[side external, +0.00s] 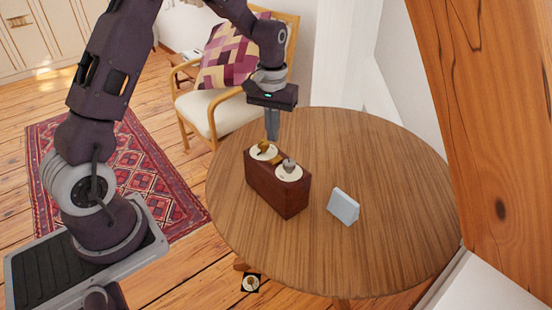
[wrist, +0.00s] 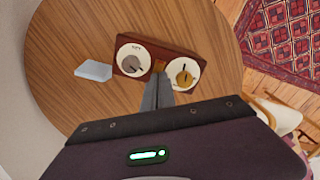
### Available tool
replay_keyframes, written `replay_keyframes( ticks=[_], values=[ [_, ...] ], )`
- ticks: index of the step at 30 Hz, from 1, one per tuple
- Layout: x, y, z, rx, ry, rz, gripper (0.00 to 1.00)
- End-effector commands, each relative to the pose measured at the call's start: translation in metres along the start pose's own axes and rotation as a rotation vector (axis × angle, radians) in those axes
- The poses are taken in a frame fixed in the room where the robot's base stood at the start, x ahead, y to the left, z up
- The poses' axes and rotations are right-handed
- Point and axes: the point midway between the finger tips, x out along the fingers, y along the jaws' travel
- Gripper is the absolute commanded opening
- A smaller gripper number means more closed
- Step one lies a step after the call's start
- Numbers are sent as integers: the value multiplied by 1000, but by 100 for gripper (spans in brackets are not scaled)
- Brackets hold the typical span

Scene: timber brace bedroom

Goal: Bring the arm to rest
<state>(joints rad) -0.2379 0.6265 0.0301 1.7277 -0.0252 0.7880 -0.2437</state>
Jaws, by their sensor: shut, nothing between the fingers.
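My gripper (side external: 272,134) is above the far edge of the round wooden table, just behind a dark red-brown wooden box (side external: 277,191). Its fingers are together with nothing between them. In the wrist view the gripper (wrist: 158,82) points toward the box (wrist: 157,57). The box has two round white dials on top. One dial carries a brass knob (side external: 264,149), the other a grey knob (side external: 288,165). I cannot tell whether the fingertips touch the box.
A small pale grey-blue block (side external: 343,206) stands on the table (side external: 385,240) right of the box. A cushioned armchair (side external: 222,110) is behind the table. A timber post (side external: 500,110) rises at the right. The table's right side is clear.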

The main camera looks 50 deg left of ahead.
Motion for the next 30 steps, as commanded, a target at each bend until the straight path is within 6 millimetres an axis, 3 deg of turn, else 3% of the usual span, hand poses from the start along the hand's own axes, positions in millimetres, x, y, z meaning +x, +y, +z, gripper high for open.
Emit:
replay_keyframes(
  ticks=[6, 8, 10, 12, 15, 18, 21, 24, 30],
  values=[
    [-4, 1, 1, 4, 5, 2, 0],
    [-20, 3, 8, 22, 24, 8, 0],
    [-56, 8, 28, 70, 71, 24, 0],
    [-99, 10, 63, 137, 133, 44, 0],
    [-148, 5, 124, 242, 226, 71, 0],
    [-174, -7, 186, 345, 320, 95, 0],
    [-180, -22, 234, 426, 396, 113, 0],
    [-177, -32, 262, 477, 443, 122, 0],
    [-171, -40, 282, 516, 481, 129, 0]
  ],
)
